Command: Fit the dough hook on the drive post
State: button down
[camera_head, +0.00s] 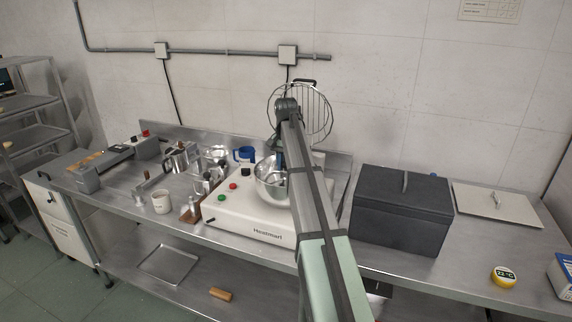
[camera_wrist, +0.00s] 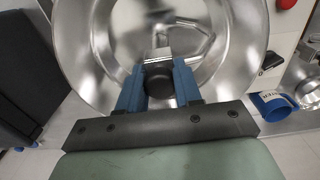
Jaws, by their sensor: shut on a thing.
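The steel mixing bowl (camera_head: 263,184) sits on the white mixer base (camera_head: 235,213) and fills much of the wrist view (camera_wrist: 88,45). My gripper (camera_wrist: 158,84) is over the bowl, its two blue fingers shut on the dough hook. The hook (camera_wrist: 190,44) shows a dark round end between the fingers and bent metal reaching into the bowl. In the head view, my arm hides most of the gripper and hook. I cannot make out the drive post in either view, nor whether the hook touches it.
A raised wire guard (camera_head: 318,112) stands behind the bowl. A dark grey box (camera_head: 400,212) is close on the right.

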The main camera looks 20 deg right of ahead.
jog(key=c, duration=0.7)
grip_release()
jog(key=shift+r, duration=0.1)
notch_tip(320, 180, up, 14)
jog(key=shift+f, duration=0.15)
dwell(0.4)
